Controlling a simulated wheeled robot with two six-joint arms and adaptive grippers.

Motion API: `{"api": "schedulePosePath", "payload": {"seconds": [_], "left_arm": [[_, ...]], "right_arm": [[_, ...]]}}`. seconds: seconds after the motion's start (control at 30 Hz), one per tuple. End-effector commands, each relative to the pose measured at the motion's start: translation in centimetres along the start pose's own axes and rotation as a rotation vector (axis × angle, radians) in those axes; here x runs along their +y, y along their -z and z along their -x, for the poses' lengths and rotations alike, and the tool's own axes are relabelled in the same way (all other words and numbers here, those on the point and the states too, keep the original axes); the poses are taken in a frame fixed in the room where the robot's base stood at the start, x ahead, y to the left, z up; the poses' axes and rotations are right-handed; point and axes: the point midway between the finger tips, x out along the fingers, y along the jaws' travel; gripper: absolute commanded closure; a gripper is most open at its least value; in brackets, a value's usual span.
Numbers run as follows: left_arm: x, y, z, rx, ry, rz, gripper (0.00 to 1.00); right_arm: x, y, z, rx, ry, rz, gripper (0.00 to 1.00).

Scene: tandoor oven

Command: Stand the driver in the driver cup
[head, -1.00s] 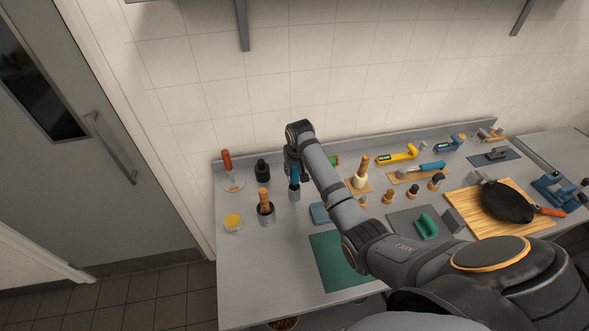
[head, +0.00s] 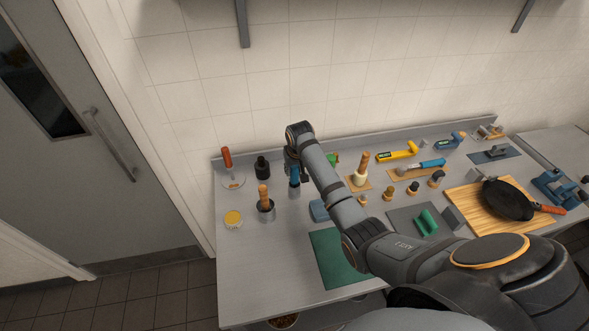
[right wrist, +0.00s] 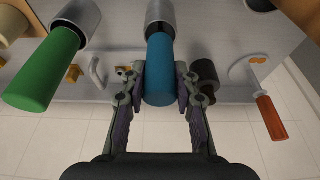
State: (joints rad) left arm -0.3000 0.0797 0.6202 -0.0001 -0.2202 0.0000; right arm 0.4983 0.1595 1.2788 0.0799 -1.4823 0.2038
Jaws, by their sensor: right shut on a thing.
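The driver's blue handle (right wrist: 160,72) is upright between the fingers of my right gripper (right wrist: 163,92). My right gripper is shut on it, and it also shows in the head view (head: 293,171). The lower end of the driver goes into the mouth of a silver cup (right wrist: 160,12), the driver cup, which also shows in the head view (head: 295,191). The tip inside the cup is hidden. My left gripper is not in view.
A green handle (right wrist: 45,70) stands in another silver cup close by. A black bottle (head: 262,167), a red-handled tool (head: 227,160) and a dark cup with a wooden-handled tool (head: 266,213) stand to the left. A blue block (head: 319,211) lies right of the driver cup.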

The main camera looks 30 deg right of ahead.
Motion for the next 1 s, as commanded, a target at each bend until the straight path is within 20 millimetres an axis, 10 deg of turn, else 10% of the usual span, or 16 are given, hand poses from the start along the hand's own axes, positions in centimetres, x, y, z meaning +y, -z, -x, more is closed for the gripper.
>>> {"api": "schedulePosePath", "payload": {"seconds": [1.0], "left_arm": [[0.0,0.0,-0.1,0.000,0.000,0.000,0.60]], "right_arm": [[0.0,-0.4,-1.3,0.000,0.000,0.000,1.00]]}}
